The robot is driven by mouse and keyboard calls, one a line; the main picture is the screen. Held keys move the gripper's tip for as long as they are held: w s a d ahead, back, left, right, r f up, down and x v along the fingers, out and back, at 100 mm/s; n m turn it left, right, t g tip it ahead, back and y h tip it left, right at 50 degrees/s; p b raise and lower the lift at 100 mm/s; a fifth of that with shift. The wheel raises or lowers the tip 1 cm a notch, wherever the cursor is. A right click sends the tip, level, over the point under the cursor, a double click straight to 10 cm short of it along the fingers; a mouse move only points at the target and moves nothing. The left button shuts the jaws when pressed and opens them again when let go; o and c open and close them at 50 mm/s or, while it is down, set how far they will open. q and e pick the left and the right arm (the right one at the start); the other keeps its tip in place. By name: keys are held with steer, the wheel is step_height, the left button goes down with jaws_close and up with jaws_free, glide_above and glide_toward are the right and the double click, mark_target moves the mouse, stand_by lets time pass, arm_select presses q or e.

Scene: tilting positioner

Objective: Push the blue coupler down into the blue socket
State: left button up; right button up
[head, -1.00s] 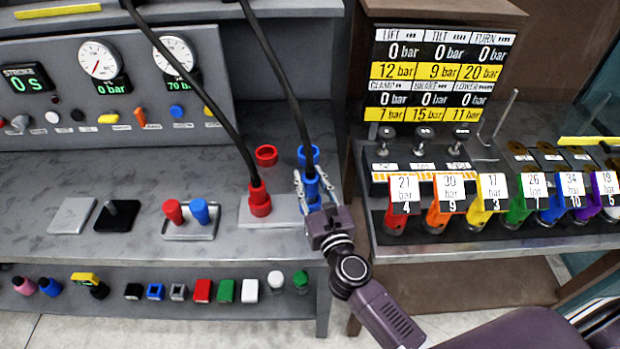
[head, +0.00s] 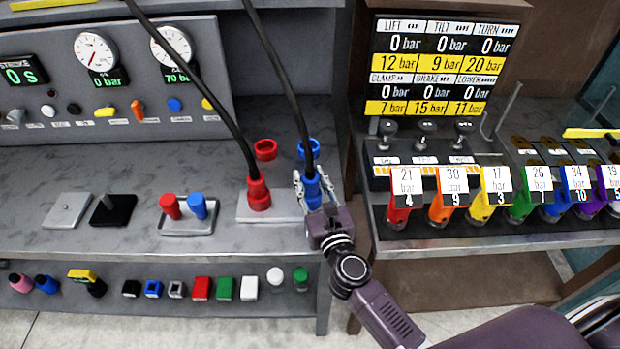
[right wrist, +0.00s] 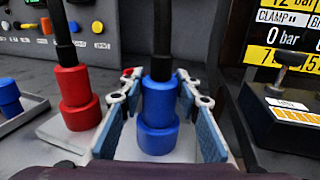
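The blue coupler (head: 312,190) stands upright at the end of a black hose, and it also shows in the right wrist view (right wrist: 159,103). Its lower end meets a wider blue collar, which looks like the blue socket (right wrist: 157,140). How deep the coupler sits in it I cannot tell. My right gripper (head: 313,187) has one finger on each side of the coupler. In the right wrist view a narrow gap shows beside the left finger, so the fingers look open around the coupler. My left gripper is not in view.
The red coupler (head: 259,194) with its hose stands close on the left, on the same light plate (head: 240,214). A red ring (head: 265,149) and a blue ring (head: 303,149) lie behind. A rack with coloured, tagged handles (head: 448,207) stands to the right.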

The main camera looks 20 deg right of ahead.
steer(key=o, duration=0.4)
steer(key=shift+r, duration=0.1)
steer(key=s, duration=1.2)
steer(key=shift+a, duration=0.1)
